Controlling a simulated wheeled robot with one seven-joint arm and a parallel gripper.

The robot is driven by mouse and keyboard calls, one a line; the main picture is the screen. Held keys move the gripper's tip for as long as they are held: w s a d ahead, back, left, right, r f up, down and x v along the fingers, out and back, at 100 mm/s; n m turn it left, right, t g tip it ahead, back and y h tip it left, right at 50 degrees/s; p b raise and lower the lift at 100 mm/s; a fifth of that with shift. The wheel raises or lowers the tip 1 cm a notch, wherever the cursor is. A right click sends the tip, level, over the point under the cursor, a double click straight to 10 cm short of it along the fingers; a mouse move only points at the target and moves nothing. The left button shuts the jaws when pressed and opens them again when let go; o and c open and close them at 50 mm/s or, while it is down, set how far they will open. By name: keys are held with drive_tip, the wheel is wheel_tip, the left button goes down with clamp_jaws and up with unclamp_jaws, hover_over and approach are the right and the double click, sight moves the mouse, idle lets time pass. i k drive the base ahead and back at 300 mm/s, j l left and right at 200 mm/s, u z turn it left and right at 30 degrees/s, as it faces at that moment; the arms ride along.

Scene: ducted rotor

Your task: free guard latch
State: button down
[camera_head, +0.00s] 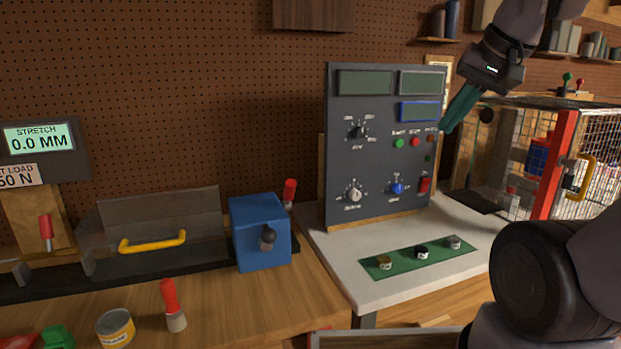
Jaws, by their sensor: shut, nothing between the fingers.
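A wire-mesh guard (605,150) stands at the right on the light bench, with a red upright post (557,165) at its front corner. A yellow handle (590,176) is on its mesh front. I cannot clearly make out which part is the latch. Small green and red knobs (567,78) stand on top of the enclosure. My gripper (444,127) has teal fingers, shut and empty, pointing down and left. In the picture it is in front of the right edge of the control panel, left of the guard, apart from the handle.
The dark control panel (345,125) with screens and knobs stands in the middle. A green strip (405,268) with several small knobs lies on the white bench (345,275). At left are a blue block (260,220), a yellow-handled cover (175,215) and red-handled tools.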

sight(568, 181)
drive_tip(key=z, duration=1.3)
